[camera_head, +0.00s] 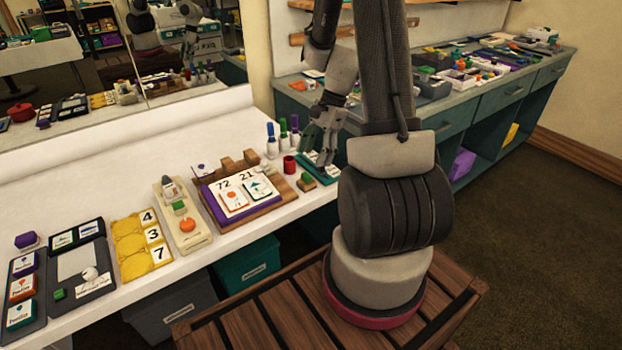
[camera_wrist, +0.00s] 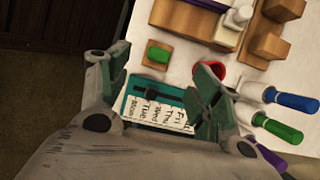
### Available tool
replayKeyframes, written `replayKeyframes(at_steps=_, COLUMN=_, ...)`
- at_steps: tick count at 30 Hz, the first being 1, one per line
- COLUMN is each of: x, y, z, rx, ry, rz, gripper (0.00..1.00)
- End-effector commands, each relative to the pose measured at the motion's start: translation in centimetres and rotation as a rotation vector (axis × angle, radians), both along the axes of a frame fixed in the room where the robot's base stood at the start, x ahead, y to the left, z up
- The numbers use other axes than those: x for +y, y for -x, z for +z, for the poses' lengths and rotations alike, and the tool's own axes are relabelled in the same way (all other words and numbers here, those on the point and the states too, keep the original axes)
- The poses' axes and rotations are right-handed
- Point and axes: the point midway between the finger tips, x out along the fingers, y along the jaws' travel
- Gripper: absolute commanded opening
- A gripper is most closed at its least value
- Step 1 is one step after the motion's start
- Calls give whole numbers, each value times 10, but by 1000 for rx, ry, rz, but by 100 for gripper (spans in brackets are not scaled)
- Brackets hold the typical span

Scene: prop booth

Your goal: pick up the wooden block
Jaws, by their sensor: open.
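Several plain wooden blocks stand on the counter; I cannot tell which one the task means. In the head view one block (camera_head: 229,165) is at the back of the wooden stand with number cards, with others beside it. In the wrist view a stepped wooden block (camera_wrist: 265,42) lies at the upper right. A small wooden base (camera_wrist: 157,55) with a green piece on top lies just beyond my fingertips; it also shows in the head view (camera_head: 307,183). My gripper (camera_head: 322,152) is open and empty, above a teal card tray (camera_wrist: 137,92).
A red cup (camera_head: 289,164) and several capped markers (camera_head: 283,135) stand close to my gripper. The number-card stand (camera_head: 268,206) is to its left. Farther left on the white counter (camera_head: 125,190) are yellow, grey and cream trays. Cluttered teal cabinets stand at the right.

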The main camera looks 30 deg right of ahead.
Motion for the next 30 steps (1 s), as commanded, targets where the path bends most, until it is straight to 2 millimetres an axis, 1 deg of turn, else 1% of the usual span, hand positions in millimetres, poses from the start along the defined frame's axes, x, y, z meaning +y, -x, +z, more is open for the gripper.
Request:
replayKeyframes(at_steps=2, x=0, y=0, z=-1, rx=8, ry=2, rz=-23, gripper=64)
replayKeyframes(at_steps=5, x=4, y=0, z=-9, rx=15, ry=2, rz=-33, gripper=64)
replayKeyframes(at_steps=11, x=14, y=2, z=-32, rx=14, ry=3, rz=-32, gripper=64)
replayKeyframes(at_steps=15, x=25, y=4, z=-52, rx=17, ry=2, rz=-31, gripper=64)
replayKeyframes(at_steps=19, x=31, y=4, z=-67, rx=15, ry=3, rz=-31, gripper=64)
replayKeyframes(at_steps=22, x=33, y=3, z=-71, rx=13, ry=3, rz=-30, gripper=64)
replayKeyframes(at_steps=27, x=33, y=3, z=-71, rx=13, ry=3, rz=-30, gripper=64)
replayKeyframes(at_steps=28, x=33, y=3, z=-71, rx=13, ry=3, rz=-30, gripper=62)
replayKeyframes(at_steps=30, x=32, y=3, z=-70, rx=13, ry=3, rz=-30, gripper=50)
